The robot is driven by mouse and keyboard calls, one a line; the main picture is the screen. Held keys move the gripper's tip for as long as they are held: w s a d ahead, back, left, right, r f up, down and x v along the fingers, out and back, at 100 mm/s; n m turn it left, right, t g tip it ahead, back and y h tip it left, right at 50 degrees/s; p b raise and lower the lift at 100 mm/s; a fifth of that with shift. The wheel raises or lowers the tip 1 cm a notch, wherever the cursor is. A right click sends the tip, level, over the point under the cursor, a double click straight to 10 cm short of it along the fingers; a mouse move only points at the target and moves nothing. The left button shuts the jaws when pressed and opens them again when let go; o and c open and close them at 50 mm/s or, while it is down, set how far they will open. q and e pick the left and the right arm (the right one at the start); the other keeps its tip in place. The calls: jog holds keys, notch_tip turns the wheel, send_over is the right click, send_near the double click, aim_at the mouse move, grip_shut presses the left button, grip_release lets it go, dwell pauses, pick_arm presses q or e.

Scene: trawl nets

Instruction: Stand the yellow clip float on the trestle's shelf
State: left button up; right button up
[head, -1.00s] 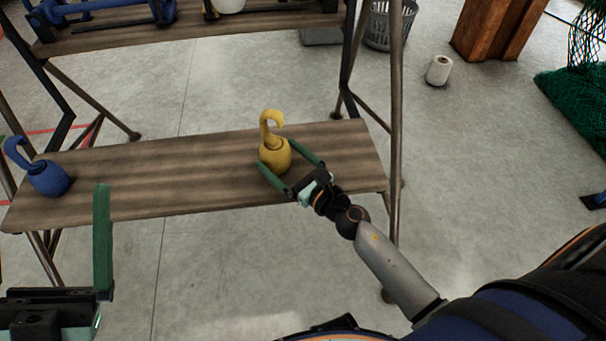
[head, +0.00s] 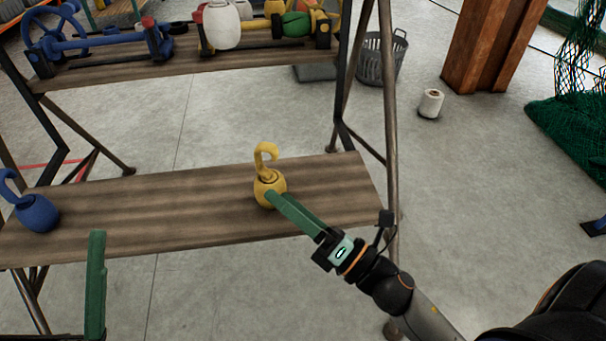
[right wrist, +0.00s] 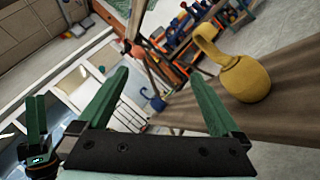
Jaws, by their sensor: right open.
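The yellow clip float (head: 269,188) stands upright on the trestle's wooden shelf (head: 160,215), right of the middle, hook up. In the right wrist view the float (right wrist: 246,78) is to the right of the fingers, outside the gap between them. My right gripper (head: 276,198) is open and empty; its fingers reach in from the front right and overlap the float's lower side in the head view. Whether they touch it I cannot tell. One green finger of my left gripper (head: 95,285) shows at lower left, in front of the shelf; its opening is hidden.
A blue clip float (head: 36,212) sits at the shelf's left end. An upper shelf (head: 140,70) holds blue gear, a white float and coloured items. The trestle's right leg (head: 391,130) rises close to my right arm. The shelf between the two floats is clear.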

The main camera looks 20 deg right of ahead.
jog(key=s+a+r+m+t+y, duration=0.1)
jog(key=s+r+m, duration=0.3)
jog(key=r+m, duration=0.4)
jog(key=s+r+m+t+y, duration=0.2)
jog(key=s+r+m+y, duration=0.2)
jog(key=r+m, duration=0.4)
jog(key=shift+s+a+r+m, duration=0.25)
jog(key=shift+s+a+m, duration=0.15)
jog(key=shift+m, duration=0.6)
